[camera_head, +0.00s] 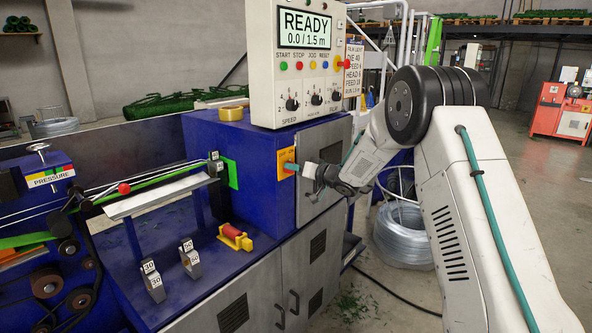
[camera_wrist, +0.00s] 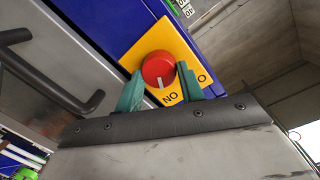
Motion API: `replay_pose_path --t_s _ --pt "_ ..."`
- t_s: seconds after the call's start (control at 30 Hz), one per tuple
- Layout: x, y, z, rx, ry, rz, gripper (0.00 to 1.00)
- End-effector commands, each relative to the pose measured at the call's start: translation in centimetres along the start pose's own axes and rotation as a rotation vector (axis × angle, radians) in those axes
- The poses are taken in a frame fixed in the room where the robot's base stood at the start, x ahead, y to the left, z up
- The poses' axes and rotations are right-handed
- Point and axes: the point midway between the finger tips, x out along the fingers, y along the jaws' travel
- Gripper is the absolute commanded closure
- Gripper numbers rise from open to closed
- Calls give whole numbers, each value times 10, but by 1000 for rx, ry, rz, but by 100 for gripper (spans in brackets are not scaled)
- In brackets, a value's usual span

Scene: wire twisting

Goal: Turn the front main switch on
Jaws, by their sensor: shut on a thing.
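The front main switch is a red round knob (camera_wrist: 158,69) on a yellow plate (camera_wrist: 187,50), seen in the wrist view. Its white mark points down in that picture, closer to the upside-down ON label than to the O label at right. My gripper (camera_wrist: 157,66) has its teal fingers on both sides of the knob and is shut on it. In the head view, the orange-yellow plate (camera_head: 283,158) is on the front of the blue cabinet, and my gripper (camera_head: 291,167) reaches it from the right, hiding the knob.
A control box (camera_head: 301,70) reading READY 0.0/1.5 m stands on top of the blue cabinet, above my gripper. A grey door with a black handle (camera_wrist: 75,97) is close at left in the wrist view. A wire coil (camera_head: 402,237) lies on the floor.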

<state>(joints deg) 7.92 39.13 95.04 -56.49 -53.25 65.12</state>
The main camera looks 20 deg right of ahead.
Motion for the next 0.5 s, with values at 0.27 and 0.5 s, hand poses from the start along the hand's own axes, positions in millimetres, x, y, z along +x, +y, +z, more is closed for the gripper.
replay_pose_path --t_s 0.27,0.5 --pt "0 2 1 189 -15 -11 85" --pt "0 2 1 278 -22 -18 85"
